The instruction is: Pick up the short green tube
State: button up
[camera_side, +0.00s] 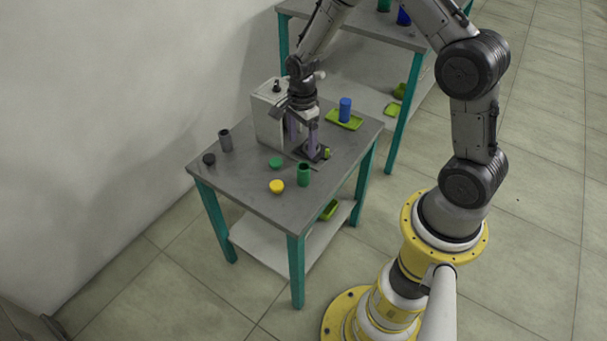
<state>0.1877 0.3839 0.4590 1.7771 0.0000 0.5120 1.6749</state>
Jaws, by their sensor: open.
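The short green tube (304,175) stands upright on the grey table (255,192), close to its front edge. My gripper (303,144) points down over the table with its two purple fingers apart and nothing seen between them. It is behind the green tube in the picture and apart from it. How high the fingertips are above the table is hard to tell.
A pale machine box (268,115) stands beside my gripper, and a dark fixture (315,151) lies under it. A green disc (276,162), yellow disc (276,187), grey tube (225,141) and black disc (208,159) are leftward. A blue cylinder (345,110) stands on a lime tray (333,124).

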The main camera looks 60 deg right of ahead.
aim_at(303, 163)
notch_tip(303, 163, down, 8)
jog(key=shift+s+d+f, duration=0.15)
jog(key=shift+f, duration=0.1)
jog(key=shift+d+f, duration=0.15)
jog(key=shift+f, duration=2.65)
grip_shut()
jog(key=shift+r, duration=0.1)
